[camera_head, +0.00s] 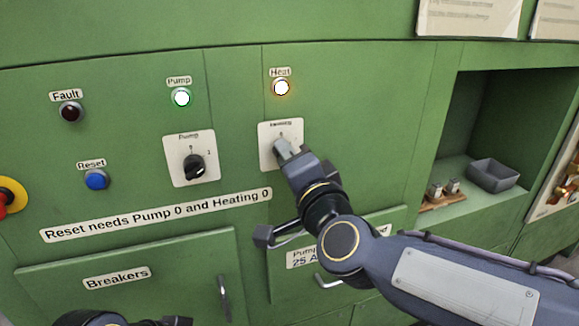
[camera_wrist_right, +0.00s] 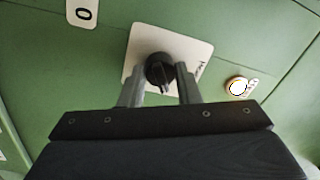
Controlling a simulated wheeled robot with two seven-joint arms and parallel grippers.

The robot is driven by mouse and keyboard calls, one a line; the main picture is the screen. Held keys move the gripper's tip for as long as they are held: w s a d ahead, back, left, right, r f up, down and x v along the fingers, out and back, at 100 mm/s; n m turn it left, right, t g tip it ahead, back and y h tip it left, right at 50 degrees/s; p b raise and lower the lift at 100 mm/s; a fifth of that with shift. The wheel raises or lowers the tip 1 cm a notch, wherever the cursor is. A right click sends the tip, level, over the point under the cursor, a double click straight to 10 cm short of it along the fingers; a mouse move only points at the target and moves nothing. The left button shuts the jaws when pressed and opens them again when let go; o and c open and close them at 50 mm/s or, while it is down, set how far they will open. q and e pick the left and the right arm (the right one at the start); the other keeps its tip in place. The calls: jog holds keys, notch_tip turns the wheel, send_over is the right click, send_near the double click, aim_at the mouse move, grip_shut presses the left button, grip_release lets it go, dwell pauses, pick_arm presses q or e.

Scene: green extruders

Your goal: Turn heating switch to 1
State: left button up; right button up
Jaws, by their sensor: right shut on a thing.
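The heating switch is a black knob (camera_wrist_right: 160,68) on a white square plate (camera_head: 267,154), below the lit Heat lamp (camera_head: 282,87). In the head view my right gripper (camera_head: 284,150) reaches over the plate and hides the knob. In the right wrist view the two grey fingers (camera_wrist_right: 160,88) stand on either side of the knob, shut on it. The plate's position marks are mostly covered, so I cannot tell the knob's setting. Dark parts of my left arm show at the bottom left edge of the head view; its fingers are out of the picture.
The Pump switch (camera_head: 194,166) is left of the heating switch, under a lit green Pump lamp (camera_head: 181,97). The blue Reset button (camera_head: 96,179) and dark Fault lamp (camera_head: 71,112) are further left. The Breakers door (camera_head: 120,275) is below.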

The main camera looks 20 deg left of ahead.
jog(key=shift+m, duration=0.5)
jog(key=o, duration=1)
jog(key=shift+c, duration=0.2)
jog(key=v, duration=0.7)
jog(key=shift+s+d, duration=0.2)
jog(key=shift+s, duration=0.15)
jog(key=shift+f, duration=0.1)
